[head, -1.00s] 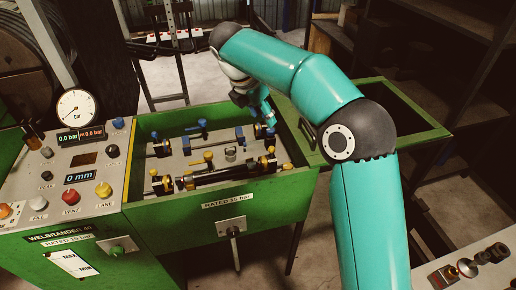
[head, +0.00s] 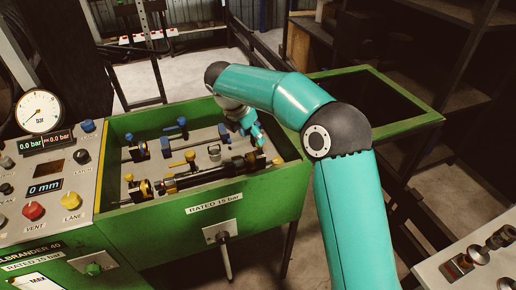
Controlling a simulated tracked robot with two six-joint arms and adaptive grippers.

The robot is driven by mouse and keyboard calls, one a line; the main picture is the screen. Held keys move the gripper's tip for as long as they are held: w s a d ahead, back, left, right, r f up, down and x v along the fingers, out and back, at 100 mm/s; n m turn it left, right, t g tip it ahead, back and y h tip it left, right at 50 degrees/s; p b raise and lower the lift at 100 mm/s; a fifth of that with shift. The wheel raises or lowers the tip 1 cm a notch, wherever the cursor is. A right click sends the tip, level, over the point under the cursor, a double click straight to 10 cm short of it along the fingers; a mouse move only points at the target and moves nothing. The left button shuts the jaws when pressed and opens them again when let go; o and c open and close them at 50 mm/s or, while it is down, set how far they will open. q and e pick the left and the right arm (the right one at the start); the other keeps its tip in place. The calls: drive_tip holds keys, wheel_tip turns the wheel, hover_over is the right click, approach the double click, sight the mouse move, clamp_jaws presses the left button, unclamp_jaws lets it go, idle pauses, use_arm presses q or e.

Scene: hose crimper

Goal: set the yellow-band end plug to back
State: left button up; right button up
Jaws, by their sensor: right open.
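A black hose (head: 200,180) lies along the near side of the open green box, with a yellow-and-black fitting (head: 147,189) at its left end. Another yellow-marked fitting (head: 252,159) is at its right end. I cannot tell which one is the yellow-band end plug. My right gripper (head: 258,138) is over the right part of the box, pointing down, open, just behind the right fitting. Its fingertips are small, and they partly hide what is behind them. My left gripper is out of view.
Blue-handled (head: 181,122) and yellow-handled (head: 190,156) levers stand up inside the box. The control panel (head: 45,185) with a pressure gauge (head: 38,111) is at the left. A green-rimmed frame (head: 405,130) adjoins the box at the right.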

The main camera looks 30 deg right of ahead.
sight(256, 155)
drive_tip(key=x, duration=0.7)
drive_tip(key=shift+d+f, duration=0.1)
clamp_jaws()
